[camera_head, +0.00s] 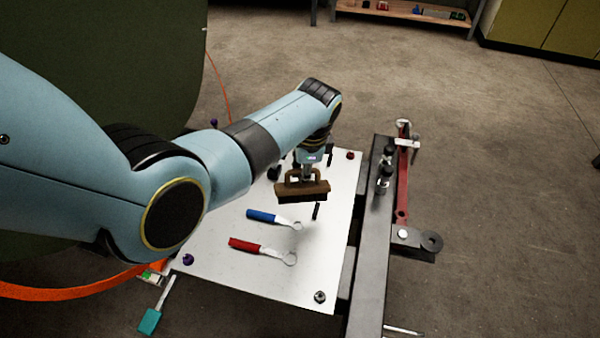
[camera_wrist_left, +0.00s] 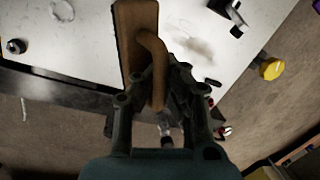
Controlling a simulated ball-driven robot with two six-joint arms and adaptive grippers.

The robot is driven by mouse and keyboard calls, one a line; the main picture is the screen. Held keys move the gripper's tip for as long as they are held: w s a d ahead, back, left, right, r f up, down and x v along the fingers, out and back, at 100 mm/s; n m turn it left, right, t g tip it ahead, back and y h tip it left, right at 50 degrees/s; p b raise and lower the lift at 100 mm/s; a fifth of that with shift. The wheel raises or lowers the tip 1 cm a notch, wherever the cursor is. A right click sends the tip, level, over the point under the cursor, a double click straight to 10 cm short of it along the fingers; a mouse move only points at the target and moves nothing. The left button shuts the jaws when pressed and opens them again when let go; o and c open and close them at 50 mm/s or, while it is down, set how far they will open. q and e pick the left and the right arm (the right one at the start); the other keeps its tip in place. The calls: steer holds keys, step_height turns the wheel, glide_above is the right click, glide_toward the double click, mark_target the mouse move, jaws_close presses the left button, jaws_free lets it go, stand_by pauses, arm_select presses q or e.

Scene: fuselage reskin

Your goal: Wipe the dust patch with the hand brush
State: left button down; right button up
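The hand brush (camera_head: 302,189) is brown, with a looped handle and dark bristles facing down. My left gripper (camera_head: 307,170) is shut on its handle and holds it over the white panel (camera_head: 322,262); whether the bristles touch the panel I cannot tell. In the left wrist view the brush (camera_wrist_left: 134,40) extends beyond the fingers of my left gripper (camera_wrist_left: 160,88). A faint grey-brown smudge, which looks like the dust patch (camera_wrist_left: 196,42), lies on the panel just right of the brush there. In the head view I cannot make it out. My right gripper is not in view.
A blue-handled tool (camera_head: 264,215) and a red-handled tool (camera_head: 246,245) lie on the panel. A dark beam (camera_head: 374,250) with a red clamp (camera_head: 403,190) runs along its right side. Several knobs and fasteners stand around the panel. A teal-handled tool (camera_head: 150,320) sits at its lower left.

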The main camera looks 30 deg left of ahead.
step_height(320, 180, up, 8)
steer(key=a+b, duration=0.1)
steer(key=b, duration=0.2)
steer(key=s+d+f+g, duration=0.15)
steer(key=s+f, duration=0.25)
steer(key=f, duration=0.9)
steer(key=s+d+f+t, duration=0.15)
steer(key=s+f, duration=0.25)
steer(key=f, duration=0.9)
arm_select(q)
steer(key=f+m+h+b, duration=0.1)
steer(key=m, duration=0.3)
steer(key=a+f+m+t+h+b, duration=0.1)
steer(key=f+m+b, duration=0.1)
steer(key=m, duration=0.3)
steer(key=w+f+m+h+b, duration=0.1)
steer(key=f+m+b, duration=0.1)
steer(key=m, duration=0.3)
steer(key=shift+a+f+t+h, duration=0.15)
steer(key=shift+a+t+h, duration=0.15)
steer(key=shift+t, duration=0.1)
steer(key=shift+f+b, duration=0.35)
steer(key=shift+f, duration=0.05)
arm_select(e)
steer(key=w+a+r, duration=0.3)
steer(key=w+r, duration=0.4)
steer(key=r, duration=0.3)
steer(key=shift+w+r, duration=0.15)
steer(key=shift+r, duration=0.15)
